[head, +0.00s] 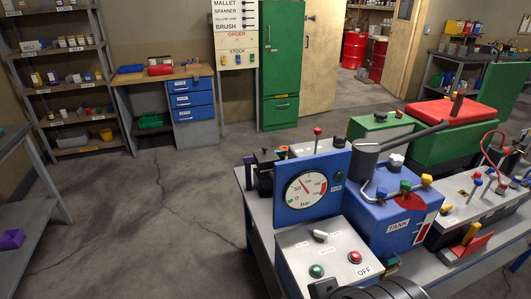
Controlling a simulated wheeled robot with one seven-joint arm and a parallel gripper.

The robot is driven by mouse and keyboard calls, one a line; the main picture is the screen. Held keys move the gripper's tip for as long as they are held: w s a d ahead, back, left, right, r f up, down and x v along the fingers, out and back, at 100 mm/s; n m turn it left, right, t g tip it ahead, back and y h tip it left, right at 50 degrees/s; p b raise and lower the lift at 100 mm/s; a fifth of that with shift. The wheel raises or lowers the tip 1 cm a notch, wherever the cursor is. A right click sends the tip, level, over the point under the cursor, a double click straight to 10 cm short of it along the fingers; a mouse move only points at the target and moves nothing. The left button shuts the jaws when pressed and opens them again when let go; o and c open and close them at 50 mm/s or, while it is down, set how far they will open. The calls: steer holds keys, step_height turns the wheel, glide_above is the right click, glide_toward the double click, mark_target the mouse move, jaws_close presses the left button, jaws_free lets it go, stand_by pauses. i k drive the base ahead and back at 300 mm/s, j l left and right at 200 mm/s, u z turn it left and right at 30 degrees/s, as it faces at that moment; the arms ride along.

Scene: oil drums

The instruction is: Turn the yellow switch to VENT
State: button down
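A workbench (258,212) at the right carries a blue box labelled TANK (385,212). On it are a blue knob (381,192), a green knob (405,186) and a yellow knob (427,179). I cannot tell which yellow part is the switch, and no VENT label is readable. A dark rounded part at the bottom edge looks like my arm. My gripper's fingers are not visible.
A grey control box (325,262) with a white switch (320,236), green and red buttons and an OFF label stands at the bench front. Behind it is a blue pressure gauge panel (311,215). Shelves (75,98) and a drawer desk (190,105) line the back. Open floor (150,220) lies left.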

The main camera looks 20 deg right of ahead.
mark_target(443, 211)
steer(key=z, duration=1.95)
steer(key=i+l+u, duration=0.25)
steer(key=u, duration=0.2)
steer(key=i+l+u, duration=0.2)
steer(key=l+u, duration=0.2)
steer(key=i+l+u, duration=0.15)
steer(key=l+u, duration=0.3)
steer(key=i+l+u, duration=0.1)
steer(key=l+u, duration=0.75)
steer(key=k+l+u, duration=0.1)
steer(key=l+u, duration=0.3)
steer(key=l, duration=0.15)
